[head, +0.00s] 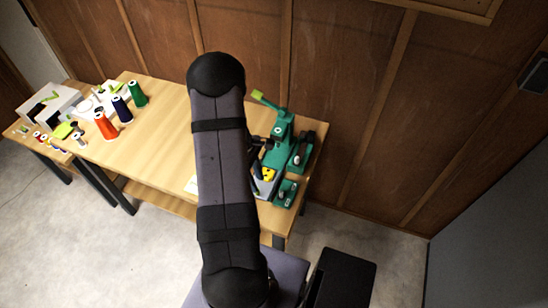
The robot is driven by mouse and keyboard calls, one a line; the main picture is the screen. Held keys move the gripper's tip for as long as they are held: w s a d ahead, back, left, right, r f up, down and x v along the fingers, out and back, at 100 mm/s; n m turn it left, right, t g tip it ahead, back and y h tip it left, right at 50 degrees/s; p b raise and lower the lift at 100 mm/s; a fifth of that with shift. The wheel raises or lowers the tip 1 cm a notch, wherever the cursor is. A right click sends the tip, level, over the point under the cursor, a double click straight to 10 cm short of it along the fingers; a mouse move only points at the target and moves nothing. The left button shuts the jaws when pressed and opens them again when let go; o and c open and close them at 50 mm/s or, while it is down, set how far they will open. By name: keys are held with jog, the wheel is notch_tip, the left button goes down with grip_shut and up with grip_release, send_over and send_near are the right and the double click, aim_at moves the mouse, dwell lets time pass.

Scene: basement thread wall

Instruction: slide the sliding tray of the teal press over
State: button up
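The teal press (283,130) stands at the right end of the wooden table, with a lime-green handle (264,97) sticking up to the left. A small yellow part (268,174) and a grey flat part (265,187) show low at its front. I cannot tell for sure which part is the sliding tray. My arm crosses in front and hides the press's left side. My gripper (257,152) shows only as a small dark shape at the press's left, beside the arm. Its fingers are too small and hidden to tell whether they touch anything.
The wooden table (157,125) is bare in its middle left. Orange (106,126), navy (122,109) and green (137,94) thread cones stand towards its left end. A white machine (50,108) is at far left. A brown panelled wall (350,100) rises close behind the press.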

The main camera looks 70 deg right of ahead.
notch_tip(320, 180, up, 4)
jog(key=p, duration=0.3)
jog(key=shift+p, duration=0.3)
dwell(0.4)
jog(key=s+a+r+m+y, duration=0.25)
jog(key=a+m, duration=0.75)
jog(key=a, duration=0.6)
jog(key=w+a+r+n+b, duration=0.2)
jog(key=w+a+n, duration=0.1)
jog(key=a, duration=0.3)
jog(key=w+a+r+n+t+h+b, duration=0.1)
jog(key=w+a+r+n+b, duration=0.1)
jog(key=a, duration=0.5)
jog(key=w+a+r+n+t+h+b, duration=0.1)
jog(key=w+a+r+n+b, duration=0.1)
jog(key=w+a+n, duration=0.3)
jog(key=shift+w+a+r, duration=0.2)
jog(key=shift+a+r, duration=0.2)
jog(key=shift+a, duration=0.45)
